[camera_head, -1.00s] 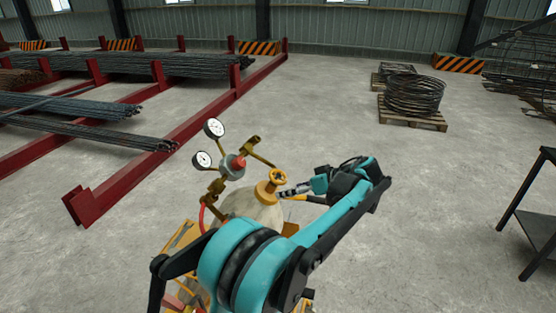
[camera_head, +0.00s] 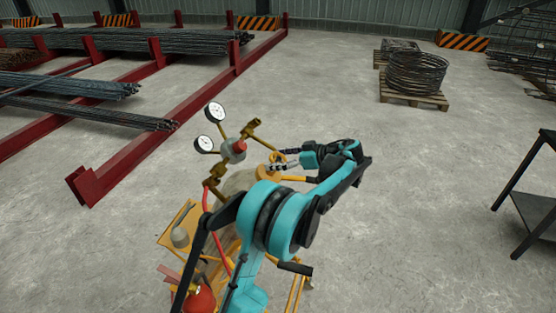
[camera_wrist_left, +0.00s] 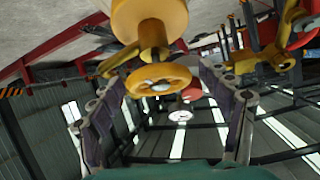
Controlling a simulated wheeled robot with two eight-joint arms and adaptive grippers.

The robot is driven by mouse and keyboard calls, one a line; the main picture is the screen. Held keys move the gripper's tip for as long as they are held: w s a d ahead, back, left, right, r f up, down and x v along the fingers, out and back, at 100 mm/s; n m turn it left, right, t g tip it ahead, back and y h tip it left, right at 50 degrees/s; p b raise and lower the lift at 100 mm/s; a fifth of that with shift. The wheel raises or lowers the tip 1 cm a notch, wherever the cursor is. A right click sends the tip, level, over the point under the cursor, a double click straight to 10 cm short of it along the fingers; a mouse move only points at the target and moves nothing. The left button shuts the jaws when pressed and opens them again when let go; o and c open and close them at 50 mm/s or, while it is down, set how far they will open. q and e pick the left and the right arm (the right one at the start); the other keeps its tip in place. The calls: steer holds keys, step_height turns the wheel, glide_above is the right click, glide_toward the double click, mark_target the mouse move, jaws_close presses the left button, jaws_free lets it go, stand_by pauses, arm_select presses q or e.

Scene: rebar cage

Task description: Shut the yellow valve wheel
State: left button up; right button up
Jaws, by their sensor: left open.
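The yellow valve wheel (camera_head: 278,157) tops the gas cylinder's valve, partly hidden by my left gripper (camera_head: 282,162) in the head view. My left gripper (camera_wrist_left: 163,88) is open, one dark finger on each side of the wheel. Gaps show between the fingers and the rim. The pale cylinder (camera_head: 232,184) is mostly behind my arm. My right gripper is not in view.
Two white gauges (camera_head: 215,112) and a regulator (camera_head: 234,150) with a red knob sit just left of the wheel. A yellow cart (camera_head: 178,222) carries the cylinder. A dark table (camera_head: 535,190) stands at the right. The floor between is clear.

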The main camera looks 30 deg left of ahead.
arm_select(q)
steer(key=c, duration=1.2)
steer(key=shift+o, duration=0.2)
